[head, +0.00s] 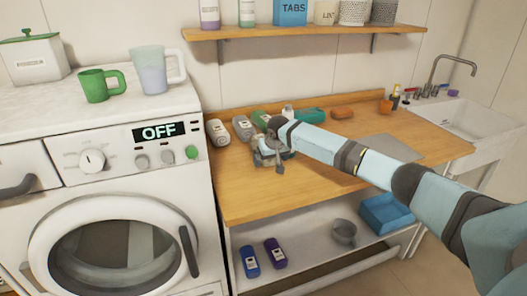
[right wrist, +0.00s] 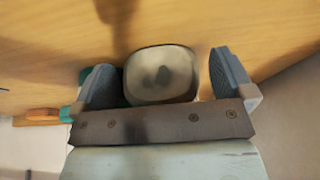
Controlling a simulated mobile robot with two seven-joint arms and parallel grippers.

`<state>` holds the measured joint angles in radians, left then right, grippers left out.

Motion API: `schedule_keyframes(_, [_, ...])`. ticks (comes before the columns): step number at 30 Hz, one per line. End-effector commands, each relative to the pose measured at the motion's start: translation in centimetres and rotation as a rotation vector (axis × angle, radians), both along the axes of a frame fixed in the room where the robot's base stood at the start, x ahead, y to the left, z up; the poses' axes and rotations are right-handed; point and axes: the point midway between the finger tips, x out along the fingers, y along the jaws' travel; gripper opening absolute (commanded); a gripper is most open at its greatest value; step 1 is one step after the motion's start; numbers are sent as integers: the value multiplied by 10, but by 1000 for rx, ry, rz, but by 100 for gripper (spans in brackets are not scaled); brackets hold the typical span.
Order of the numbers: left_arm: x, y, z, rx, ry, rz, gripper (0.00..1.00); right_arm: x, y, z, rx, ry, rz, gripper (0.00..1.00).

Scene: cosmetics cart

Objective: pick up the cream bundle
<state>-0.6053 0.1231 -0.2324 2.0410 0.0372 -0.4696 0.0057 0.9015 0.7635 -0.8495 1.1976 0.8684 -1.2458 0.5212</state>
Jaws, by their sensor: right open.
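My right gripper (head: 268,157) is low over the wooden counter, left of its middle, in the head view. In the right wrist view its two grey fingers (right wrist: 165,85) are spread apart. A rounded cream-beige thing (right wrist: 161,74) with a darker middle lies between them, with a visible gap to the right finger. It looks like the cream bundle, but I cannot tell for sure. In the head view my gripper and forearm hide it. My left gripper is not in view.
The front of the counter (head: 250,200) is clear.

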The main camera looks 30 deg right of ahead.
Motion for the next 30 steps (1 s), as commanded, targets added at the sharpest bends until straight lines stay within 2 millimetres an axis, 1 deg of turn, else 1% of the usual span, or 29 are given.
schedule_keyframes(7, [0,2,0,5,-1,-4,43,1,-1,-2,0,-1,0,100])
schedule_keyframes(8, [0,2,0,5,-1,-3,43,1,-1,-2,0,-1,0,98])
schedule_keyframes(9, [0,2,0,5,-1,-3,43,1,-1,-2,0,-1,0,88])
schedule_keyframes(14, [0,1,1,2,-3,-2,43,1,-1,-2,0,-1,0,52])
schedule_keyframes(15, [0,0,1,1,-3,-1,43,1,-1,-2,0,-1,0,48])
schedule_keyframes(16, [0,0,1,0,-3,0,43,1,-1,-1,0,-2,-1,48])
schedule_keyframes(17, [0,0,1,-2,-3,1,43,1,-1,-1,0,-1,-1,43])
schedule_keyframes(25, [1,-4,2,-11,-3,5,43,1,-1,2,0,-2,-1,43])
schedule_keyframes(28, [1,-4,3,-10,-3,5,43,1,-1,9,0,-2,-1,43])
schedule_keyframes(30, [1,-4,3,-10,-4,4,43,2,0,18,1,-3,-1,43])
